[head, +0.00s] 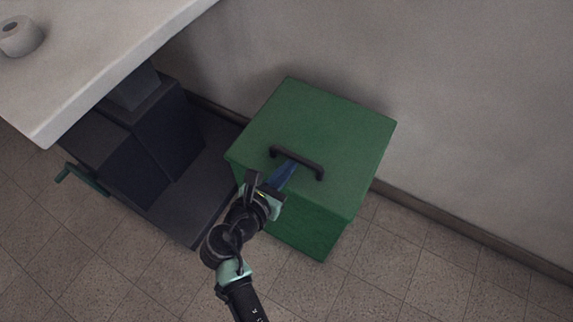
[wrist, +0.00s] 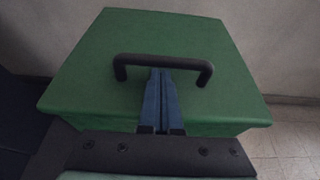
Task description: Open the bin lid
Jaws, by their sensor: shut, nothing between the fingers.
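The green bin (head: 301,231) stands on the floor against the wall. Its flat green lid (head: 318,126) is down on the bin. A black bar handle (head: 297,160) is fixed on the lid near its front edge; it also shows in the wrist view (wrist: 163,61). My gripper (head: 291,165) has its blue fingers together, with nothing between them. In the wrist view the fingertips (wrist: 160,72) reach the middle of the handle bar and seem to pass at or under it. I cannot tell whether they touch it.
A white counter (head: 110,50) juts out at the upper left, with a paper roll (head: 20,36) on it. Dark boxes (head: 135,140) sit on a dark base beside the bin. The wall (head: 440,100) is close behind the bin. The tiled floor (head: 420,260) at the right is clear.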

